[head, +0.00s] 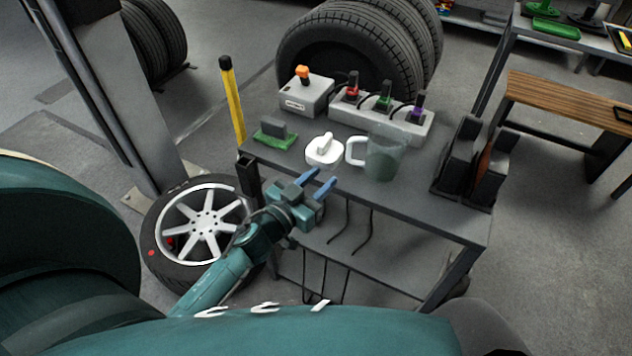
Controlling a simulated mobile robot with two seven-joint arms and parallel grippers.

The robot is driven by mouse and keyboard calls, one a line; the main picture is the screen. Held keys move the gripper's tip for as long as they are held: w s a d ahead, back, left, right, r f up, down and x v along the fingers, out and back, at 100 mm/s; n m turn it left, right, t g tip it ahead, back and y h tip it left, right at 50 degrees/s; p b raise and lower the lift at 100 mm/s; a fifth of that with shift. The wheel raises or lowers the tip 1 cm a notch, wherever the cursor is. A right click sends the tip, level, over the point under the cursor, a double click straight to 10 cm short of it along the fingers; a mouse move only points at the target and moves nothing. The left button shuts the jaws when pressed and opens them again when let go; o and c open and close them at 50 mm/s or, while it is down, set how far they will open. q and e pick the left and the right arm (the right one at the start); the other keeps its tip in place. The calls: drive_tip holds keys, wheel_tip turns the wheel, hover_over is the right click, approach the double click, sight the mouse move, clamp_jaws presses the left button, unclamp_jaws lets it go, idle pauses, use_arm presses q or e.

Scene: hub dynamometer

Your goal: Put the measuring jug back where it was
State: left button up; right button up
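The measuring jug (386,157) is a see-through grey-green vessel with a white handle (355,150). It stands upright on the dark grey table (430,213), near the front edge, with its handle to the left. My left gripper (319,180) has two blue fingers spread apart with nothing between them. It is at the table's front edge, in front and to the left of the jug and apart from it. My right gripper is not in view.
A white lidded item (323,150) sits just left of the jug. Behind are a grey box with an orange switch (305,95) and a block with coloured plugs (383,122). A green pad with a grey block (274,132) is at left, black holders (470,165) at right.

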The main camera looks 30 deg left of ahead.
use_arm(q)
drive_tip(key=s+d+f+g, duration=0.3)
drive_tip(key=s, duration=0.6)
drive_tip(key=s+d+f+g+y+p, duration=0.1)
drive_tip(key=s+d+f+g, duration=0.2)
drive_tip(key=s, duration=0.6)
drive_tip(key=shift+d+f+g+p, duration=0.3)
drive_tip(key=shift+d+f+g, duration=0.15)
drive_tip(key=shift+f, duration=0.35)
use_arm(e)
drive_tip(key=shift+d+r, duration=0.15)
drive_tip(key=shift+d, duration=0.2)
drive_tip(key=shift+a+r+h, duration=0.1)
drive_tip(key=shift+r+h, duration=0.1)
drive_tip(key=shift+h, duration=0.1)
